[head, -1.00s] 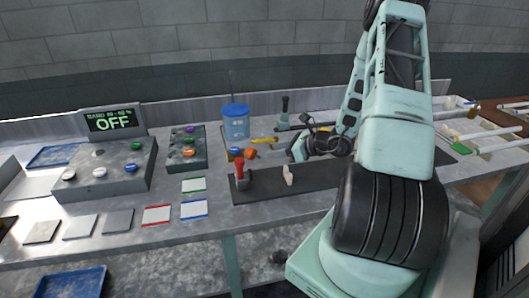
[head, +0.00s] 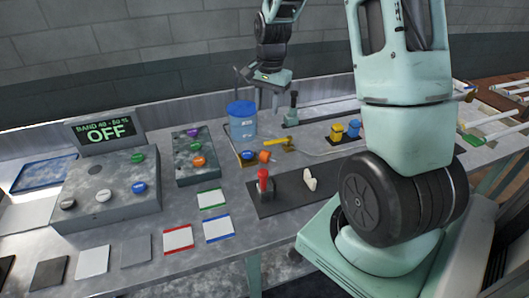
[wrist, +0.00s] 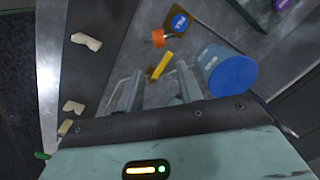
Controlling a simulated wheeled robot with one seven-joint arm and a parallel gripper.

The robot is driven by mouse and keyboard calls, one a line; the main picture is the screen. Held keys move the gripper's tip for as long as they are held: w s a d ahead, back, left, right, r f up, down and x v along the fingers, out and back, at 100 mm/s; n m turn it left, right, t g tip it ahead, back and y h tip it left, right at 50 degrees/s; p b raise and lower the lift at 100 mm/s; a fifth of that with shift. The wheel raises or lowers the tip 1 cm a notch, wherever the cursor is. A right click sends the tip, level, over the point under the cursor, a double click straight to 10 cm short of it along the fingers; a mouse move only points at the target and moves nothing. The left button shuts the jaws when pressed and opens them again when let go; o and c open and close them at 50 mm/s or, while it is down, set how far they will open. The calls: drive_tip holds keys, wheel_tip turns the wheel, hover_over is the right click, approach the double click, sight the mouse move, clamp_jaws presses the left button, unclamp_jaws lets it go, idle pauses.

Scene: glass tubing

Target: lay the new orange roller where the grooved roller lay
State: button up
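A short orange roller (head: 265,156) lies on the bench beside a blue round piece (head: 247,155). It also shows near the top of the wrist view as an orange cylinder (wrist: 157,38). My gripper (head: 267,103) hangs above the bench near the blue-lidded tub, fingers pointing down. In the wrist view its two fingers (wrist: 156,90) are apart with nothing held between them. A dark base strip (head: 290,199) carries a red-handled clamp (head: 263,183) and a cream rest (head: 310,179). The wrist view shows several notched cream rests (wrist: 87,41) on the strip. I cannot make out a grooved roller.
Coloured-edged cards lie in front.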

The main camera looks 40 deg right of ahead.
drive_tip(key=p, duration=0.3)
hover_over(265, 153)
wheel_tip(265, 153, down, 12)
drive_tip(key=shift+r, duration=0.1)
drive_tip(key=shift+f+p, duration=1.3)
drive_tip(key=shift+f, duration=1.4)
clamp_jaws()
